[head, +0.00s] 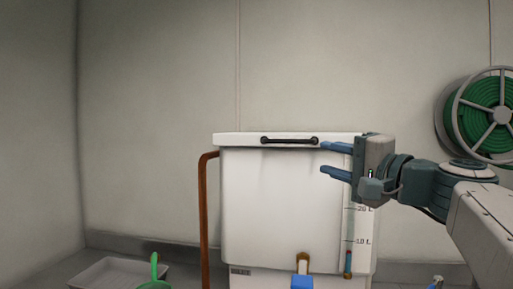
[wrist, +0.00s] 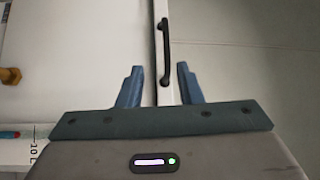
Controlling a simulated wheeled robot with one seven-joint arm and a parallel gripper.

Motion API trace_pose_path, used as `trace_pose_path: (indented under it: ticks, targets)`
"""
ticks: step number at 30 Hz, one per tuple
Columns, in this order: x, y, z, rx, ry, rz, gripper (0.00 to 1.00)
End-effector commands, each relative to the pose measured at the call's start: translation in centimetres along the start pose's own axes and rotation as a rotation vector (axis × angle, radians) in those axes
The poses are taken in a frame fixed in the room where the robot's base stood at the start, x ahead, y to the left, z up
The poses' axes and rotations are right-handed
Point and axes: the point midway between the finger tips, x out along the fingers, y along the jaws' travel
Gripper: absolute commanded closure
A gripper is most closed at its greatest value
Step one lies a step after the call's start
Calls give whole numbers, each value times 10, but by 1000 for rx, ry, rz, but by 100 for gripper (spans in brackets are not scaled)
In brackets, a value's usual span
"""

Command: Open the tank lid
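The white tank (head: 275,200) stands against the back wall, and its flat lid (head: 230,139) is closed on top. A dark bar handle (head: 289,140) is fixed along the lid's front edge. My gripper (head: 322,158) is open at the right of the handle, its blue fingers pointing left, one near the lid's height and one lower. In the wrist view the handle (wrist: 165,50) lies ahead, between the lines of the two open fingers (wrist: 158,78). Nothing is between the fingertips; whether they touch the tank I cannot tell.
A brown pipe (head: 205,210) runs down the tank's left side. A brass outlet (head: 303,262) with a blue part (head: 302,282) sits low on its front. A green hose reel (head: 485,115) hangs at right. A pale tray (head: 115,273) and a green object (head: 155,270) are at lower left.

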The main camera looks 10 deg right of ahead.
Motion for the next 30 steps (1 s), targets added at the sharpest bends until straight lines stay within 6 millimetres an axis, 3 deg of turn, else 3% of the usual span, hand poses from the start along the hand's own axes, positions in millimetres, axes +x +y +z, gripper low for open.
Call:
trace_pose_path:
  ticks: [4,8,21,30]
  targets:
    - [3,-9,-8,4,18,-25,68]
    - [21,-10,-10,4,23,-23,68]
    - [110,-11,-12,5,21,-22,68]
    - [133,-11,-10,3,20,-23,68]
